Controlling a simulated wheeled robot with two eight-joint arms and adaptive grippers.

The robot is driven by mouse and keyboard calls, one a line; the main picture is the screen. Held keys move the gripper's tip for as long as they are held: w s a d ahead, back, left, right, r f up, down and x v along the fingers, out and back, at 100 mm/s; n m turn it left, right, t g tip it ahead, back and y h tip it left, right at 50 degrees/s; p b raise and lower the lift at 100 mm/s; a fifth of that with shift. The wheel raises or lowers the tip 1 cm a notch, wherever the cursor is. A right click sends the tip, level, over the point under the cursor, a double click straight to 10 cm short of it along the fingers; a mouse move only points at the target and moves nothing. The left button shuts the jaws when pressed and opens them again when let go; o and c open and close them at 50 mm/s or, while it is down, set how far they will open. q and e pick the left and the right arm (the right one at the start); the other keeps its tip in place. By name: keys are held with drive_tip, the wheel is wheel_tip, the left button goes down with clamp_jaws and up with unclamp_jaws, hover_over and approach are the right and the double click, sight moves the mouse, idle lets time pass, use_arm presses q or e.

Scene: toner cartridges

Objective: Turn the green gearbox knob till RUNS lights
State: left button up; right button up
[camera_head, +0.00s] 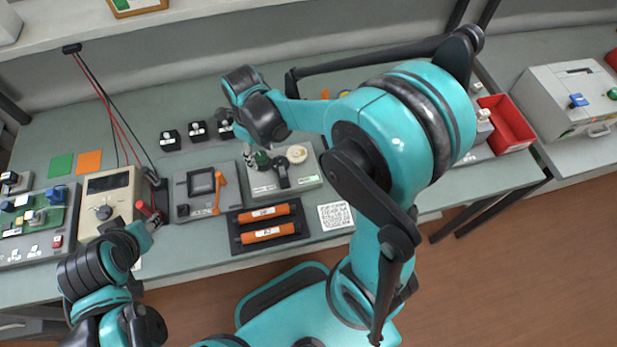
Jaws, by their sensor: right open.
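The gearbox unit (310,179) is a light grey box at the middle of the bench, with a cream wheel (297,153) and a black lever-like part on top. Its green knob (262,159) shows only in part, at the unit's left back. My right gripper (256,154) reaches down from above, open, right at the knob; whether it touches the knob is not clear. My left gripper (150,222) is low at the left, in front of the meter and close to a red handle; its fingers are too small to read. No RUNS light can be made out.
A beige meter (108,197) stands left, and a grey unit with an orange crank (218,193) sits beside the gearbox. A black tray (268,242) with two orange cartridges lies in front. A red bin (507,125) and grey machine (565,95) are at right.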

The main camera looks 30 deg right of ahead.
wheel_tip(320, 180, up, 7)
drive_tip(key=p, duration=0.5)
drive_tip(key=shift+f, duration=0.2)
drive_tip(key=shift+s+d+r+n+b, duration=0.15)
drive_tip(key=shift+s+r+n+b, duration=0.15)
drive_tip(key=shift+n, duration=0.5)
drive_tip(key=s+d+r+n+t+b, duration=0.1)
drive_tip(key=s+n, duration=0.4)
drive_tip(key=n, duration=0.9)
drive_tip(key=s+d+r+n+t+b, duration=0.2)
drive_tip(key=n+t, duration=0.4)
drive_tip(key=n, duration=0.8)
drive_tip(key=s+d, duration=0.1)
drive_tip(key=s, duration=0.1)
drive_tip(key=shift+s+d+r, duration=0.2)
drive_tip(key=shift+s+r, duration=0.15)
drive_tip(key=shift+r, duration=0.05)
